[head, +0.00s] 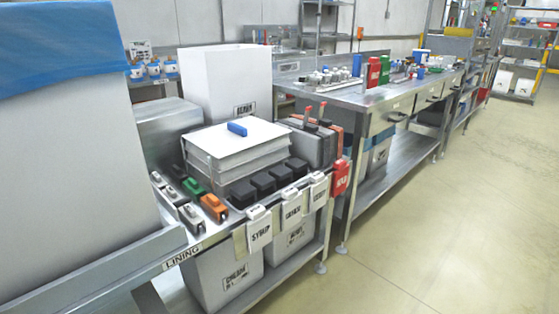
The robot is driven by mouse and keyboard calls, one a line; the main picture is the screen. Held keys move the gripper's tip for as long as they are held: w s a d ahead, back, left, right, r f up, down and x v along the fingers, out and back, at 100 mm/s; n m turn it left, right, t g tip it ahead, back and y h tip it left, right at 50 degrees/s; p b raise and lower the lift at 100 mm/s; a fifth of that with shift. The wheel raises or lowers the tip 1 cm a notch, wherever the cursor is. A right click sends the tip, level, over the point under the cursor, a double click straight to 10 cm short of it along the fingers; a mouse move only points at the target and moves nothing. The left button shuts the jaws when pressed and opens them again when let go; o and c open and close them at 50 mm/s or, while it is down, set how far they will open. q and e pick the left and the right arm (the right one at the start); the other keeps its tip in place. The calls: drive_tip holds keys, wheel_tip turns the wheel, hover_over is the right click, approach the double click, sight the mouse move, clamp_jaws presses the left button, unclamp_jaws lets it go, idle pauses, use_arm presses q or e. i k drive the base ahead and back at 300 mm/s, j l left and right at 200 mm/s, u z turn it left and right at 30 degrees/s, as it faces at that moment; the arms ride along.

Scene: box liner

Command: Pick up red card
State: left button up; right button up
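A red card (340,179) with white marking hangs at the front right corner of the near steel bench, to the right of a row of white label cards (290,212). Neither of my grippers shows in the head view, and nothing is seen touching either red piece.
The near bench (205,236) holds a stack of white trays (238,150), black blocks, and orange, green and grey small items. A tall grey box with blue liner (60,50) blocks the left. The floor (440,220) at right is clear.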

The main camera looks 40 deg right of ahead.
sight(341, 176)
drive_tip(key=z, duration=1.8)
drive_tip(key=i+u, duration=0.15)
drive_tip(key=i, duration=0.35)
drive_tip(key=i+l+u, duration=0.1)
drive_tip(key=i, duration=0.35)
drive_tip(key=i+l+u, duration=0.15)
drive_tip(key=i, duration=0.35)
